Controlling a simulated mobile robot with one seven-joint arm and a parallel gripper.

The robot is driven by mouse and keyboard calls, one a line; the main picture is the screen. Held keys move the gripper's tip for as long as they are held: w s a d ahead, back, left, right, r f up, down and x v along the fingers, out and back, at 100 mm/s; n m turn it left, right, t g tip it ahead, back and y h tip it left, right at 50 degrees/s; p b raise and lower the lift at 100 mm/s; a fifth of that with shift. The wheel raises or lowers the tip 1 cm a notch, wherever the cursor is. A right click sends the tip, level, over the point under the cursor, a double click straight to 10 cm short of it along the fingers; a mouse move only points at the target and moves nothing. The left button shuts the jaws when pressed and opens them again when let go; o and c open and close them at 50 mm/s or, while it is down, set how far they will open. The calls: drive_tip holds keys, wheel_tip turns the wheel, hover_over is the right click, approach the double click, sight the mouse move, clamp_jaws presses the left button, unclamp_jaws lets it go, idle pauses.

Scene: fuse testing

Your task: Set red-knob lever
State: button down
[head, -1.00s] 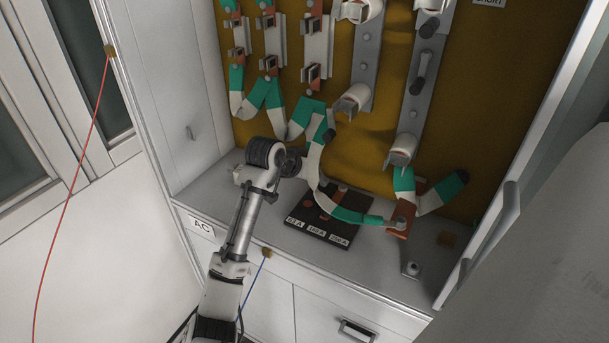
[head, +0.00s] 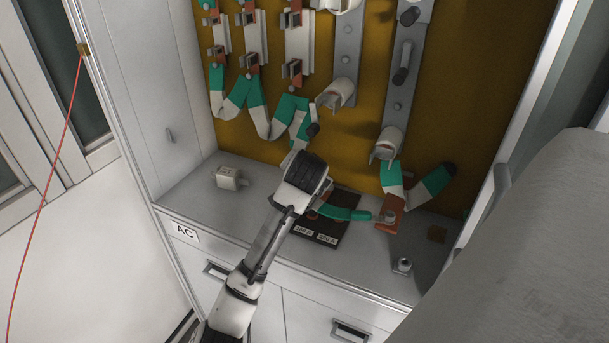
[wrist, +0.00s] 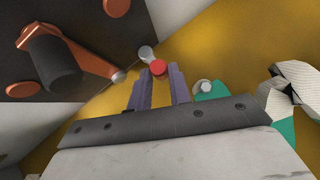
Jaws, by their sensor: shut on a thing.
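The red knob (wrist: 158,67) shows in the wrist view at the tips of my gripper's purple fingers (wrist: 160,82). A short grey lever end (wrist: 146,53) shows just beyond it. My gripper is shut on the red knob. In the head view, my arm's dark-capped joint hides the gripper and the red knob. The black board (head: 344,245) with copper parts and ampere labels lies on the cabinet shelf, partly behind my arm. In the wrist view, the board (wrist: 25,15) carries a copper arm (wrist: 90,62) and a black cylinder (wrist: 52,66).
Green-and-white cables (head: 258,108) hang on the ochre back panel (head: 450,110). White fuse holders (head: 388,144) stand right of them. A small white block (head: 229,178) sits on the shelf at left. A grey knob (head: 402,265) stands near the front edge. The cabinet side walls bound the space.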

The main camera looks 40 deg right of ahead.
drive_tip(key=shift+s, duration=0.1)
idle(0.3)
drive_tip(key=c, duration=1.3)
unclamp_jaws()
drive_tip(key=b+v, duration=0.1)
drive_tip(key=v, duration=1.2)
drive_tip(key=shift+s+a+r, duration=0.2)
drive_tip(key=shift+s+r, duration=0.05)
drive_tip(key=shift+s, duration=0.05)
